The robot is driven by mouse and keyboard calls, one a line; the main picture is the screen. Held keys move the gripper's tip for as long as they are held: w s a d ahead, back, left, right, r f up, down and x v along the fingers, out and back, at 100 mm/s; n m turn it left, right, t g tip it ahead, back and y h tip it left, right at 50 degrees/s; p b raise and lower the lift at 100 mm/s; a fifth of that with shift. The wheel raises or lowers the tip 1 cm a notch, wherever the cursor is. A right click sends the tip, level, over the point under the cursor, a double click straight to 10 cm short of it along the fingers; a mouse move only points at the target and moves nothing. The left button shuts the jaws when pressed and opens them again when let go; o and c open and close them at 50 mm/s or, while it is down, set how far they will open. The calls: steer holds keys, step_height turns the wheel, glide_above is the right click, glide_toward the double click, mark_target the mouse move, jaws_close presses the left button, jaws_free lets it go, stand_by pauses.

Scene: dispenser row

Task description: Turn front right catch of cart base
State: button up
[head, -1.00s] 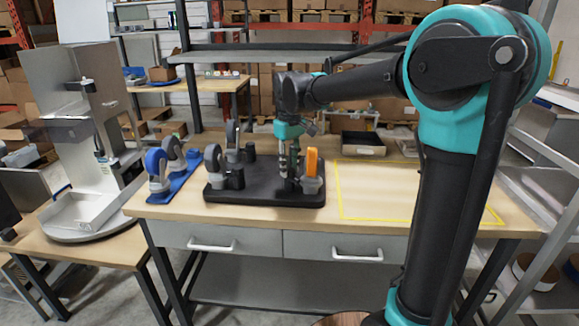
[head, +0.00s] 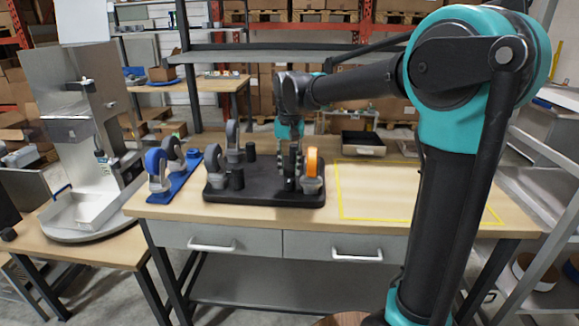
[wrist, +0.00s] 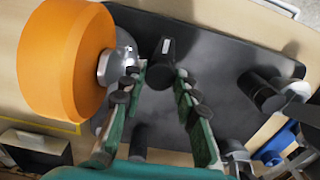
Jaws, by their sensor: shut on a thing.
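The cart base (head: 225,194) is a black plate lying on the table with its wheels up. An orange wheel (head: 312,165) stands at its front right corner, and grey wheels stand on its left part. The front right catch (wrist: 166,62) is a black knob with a white mark, just beside the orange wheel, which fills the upper left of the wrist view (wrist: 65,55). My gripper (head: 291,172) points down over the plate. Its fingers (wrist: 157,76) are shut on this catch, one on each side. In the head view the fingers partly hide the catch.
A blue strip (head: 178,184) with a blue and a grey wheel lies left of the plate. A yellow-outlined area (head: 380,190) on the right of the table is clear. A dark tray (head: 363,143) stands at the back. A grey dispenser (head: 90,150) stands on the left table.

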steer(key=shift+m, duration=0.3)
steer(key=o, duration=1.2)
steer(key=shift+c, duration=0.2)
